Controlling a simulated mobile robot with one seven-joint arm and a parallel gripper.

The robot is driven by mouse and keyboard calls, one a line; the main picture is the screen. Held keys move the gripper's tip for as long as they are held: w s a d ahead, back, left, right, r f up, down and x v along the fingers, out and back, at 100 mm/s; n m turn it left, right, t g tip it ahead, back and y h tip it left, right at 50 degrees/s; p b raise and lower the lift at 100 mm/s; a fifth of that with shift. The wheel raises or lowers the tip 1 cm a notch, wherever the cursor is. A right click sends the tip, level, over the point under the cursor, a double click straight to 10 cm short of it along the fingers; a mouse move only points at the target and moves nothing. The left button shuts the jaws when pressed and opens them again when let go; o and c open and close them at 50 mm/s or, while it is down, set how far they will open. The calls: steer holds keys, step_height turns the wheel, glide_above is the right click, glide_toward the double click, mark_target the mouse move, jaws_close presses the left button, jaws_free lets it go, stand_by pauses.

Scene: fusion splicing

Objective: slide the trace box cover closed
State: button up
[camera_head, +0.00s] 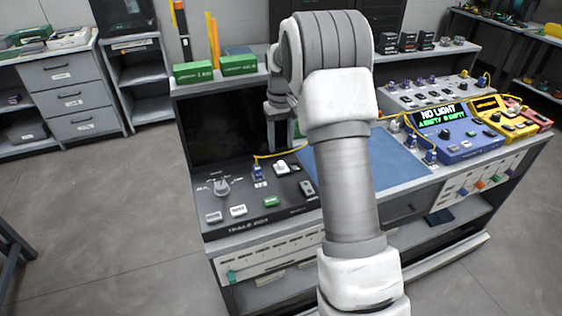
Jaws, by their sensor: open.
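The trace box (246,221) is the dark grey unit at the left front of the bench, with lettering on its front edge that looks like its name. A knob, several buttons and a blue connector with a yellow fibre sit on its top. A dark, glossy area (215,130) lies behind these controls; I cannot tell whether it is the cover. My gripper (281,135) is open and points down just right of this dark area, near the back of the bench. My arm hides part of it, and I cannot tell whether it touches anything.
Green boxes (193,72) and upright orange sticks stand on the shelf behind. A blue mat (401,155) lies right of my arm. The blue tester (460,145) reading NO LIGHT and a yellow unit (502,117) stand at the right. Grey floor is clear in front.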

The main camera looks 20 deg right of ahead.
mark_target(281, 162)
step_height(281, 162, down, 7)
steer(key=shift+r+b, duration=0.2)
steer(key=shift+b, duration=0.15)
jaws_close()
stand_by(1.3)
